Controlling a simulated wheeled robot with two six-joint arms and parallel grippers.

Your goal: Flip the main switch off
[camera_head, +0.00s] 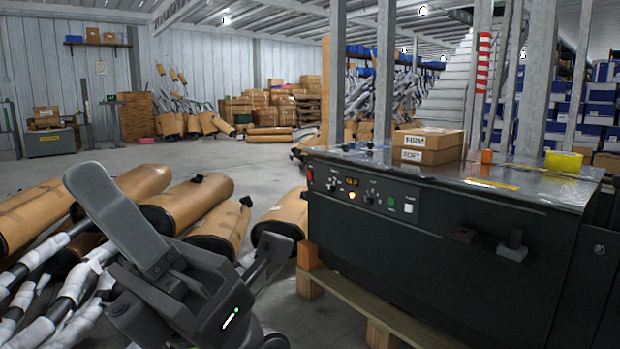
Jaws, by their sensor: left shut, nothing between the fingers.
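A dark machine (440,240) with a control panel on its front stands at the right on a wooden pallet. The panel carries a red switch (309,175) at its left end, knobs, a small display, a lit orange lamp (351,196), a green button (391,201) and a white switch (408,206). Which switch is the main one I cannot read from its label. My left gripper (272,242) is shut and empty, low in front of the panel's left end and apart from it. My right gripper is not in view.
Brown wrapped mufflers (160,205) with wrapped pipes lie at the left behind my left arm. Two boxes (428,148) and a yellow container (563,163) stand on the machine top. A black handle (511,248) juts from its front. The floor behind is open.

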